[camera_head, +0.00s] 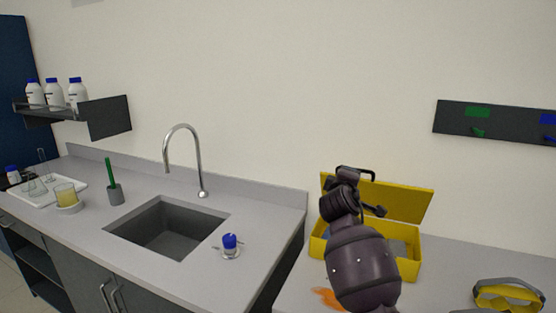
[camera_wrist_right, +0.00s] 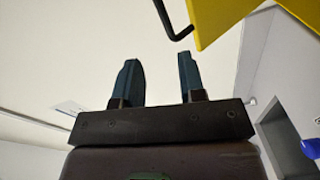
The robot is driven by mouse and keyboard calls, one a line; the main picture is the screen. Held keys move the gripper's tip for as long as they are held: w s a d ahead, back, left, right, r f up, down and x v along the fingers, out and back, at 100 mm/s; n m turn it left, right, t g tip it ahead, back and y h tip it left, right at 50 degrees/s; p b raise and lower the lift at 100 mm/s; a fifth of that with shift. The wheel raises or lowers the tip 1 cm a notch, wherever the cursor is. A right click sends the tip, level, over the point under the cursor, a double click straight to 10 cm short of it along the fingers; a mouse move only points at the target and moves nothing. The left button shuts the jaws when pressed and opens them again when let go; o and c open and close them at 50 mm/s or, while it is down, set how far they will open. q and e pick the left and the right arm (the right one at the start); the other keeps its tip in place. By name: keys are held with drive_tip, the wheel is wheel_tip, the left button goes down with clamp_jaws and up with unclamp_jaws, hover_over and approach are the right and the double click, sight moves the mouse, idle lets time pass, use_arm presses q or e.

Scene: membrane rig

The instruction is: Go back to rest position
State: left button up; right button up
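My right arm reaches up from the bottom in the head view, in front of an open yellow case (camera_head: 405,198) on the right-hand counter. My right gripper (camera_wrist_right: 160,75) shows in the wrist view with its two fingers apart and nothing between them. A yellow panel (camera_wrist_right: 222,18) and a black bent handle (camera_wrist_right: 178,22) are beyond the fingertips at the top of that view, apart from them. In the head view my right arm hides part of the case, and the fingers cannot be made out clearly. My left gripper is not in view.
An orange spill (camera_head: 328,298) lies by the arm. Yellow-and-grey goggles (camera_head: 508,294) lie at right. Left are a sink (camera_head: 165,232), faucet (camera_head: 184,150), blue-capped item (camera_head: 230,245), tray (camera_head: 45,195) and bottle shelf (camera_head: 108,117). A dark wall panel (camera_head: 500,121) hangs at right.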

wheel_tip(320, 180, up, 2)
drive_tip(key=s+a+m+t+y, duration=0.2)
drive_tip(key=a+m+y, duration=0.1)
drive_tip(key=y, duration=0.1)
drive_tip(key=s+d+f+m+y, duration=0.1)
drive_tip(key=s+f+m, duration=0.1)
drive_tip(key=s+f, duration=0.5)
drive_tip(key=s+d+f+m+g+y, duration=0.1)
drive_tip(key=s+d+f+m, duration=0.1)
drive_tip(key=s+f, duration=0.5)
drive_tip(key=s+d+f+m+g+y, duration=0.1)
drive_tip(key=s+d+f+m, duration=0.1)
drive_tip(key=s+f, duration=0.5)
drive_tip(key=shift+s+f, duration=0.15)
drive_tip(key=shift+f, duration=0.65)
drive_tip(key=shift+s+f, duration=0.15)
drive_tip(key=shift+f, duration=0.6)
drive_tip(key=s+d+f+g, duration=0.2)
drive_tip(key=s+f, duration=0.5)
drive_tip(key=s, duration=0.3)
drive_tip(key=s+d+f+m+g, duration=0.1)
drive_tip(key=s+d+f+g, duration=0.1)
drive_tip(key=s+f, duration=0.6)
drive_tip(key=s, duration=0.3)
drive_tip(key=shift+s+g+h, duration=0.15)
drive_tip(key=shift+g+h, duration=0.15)
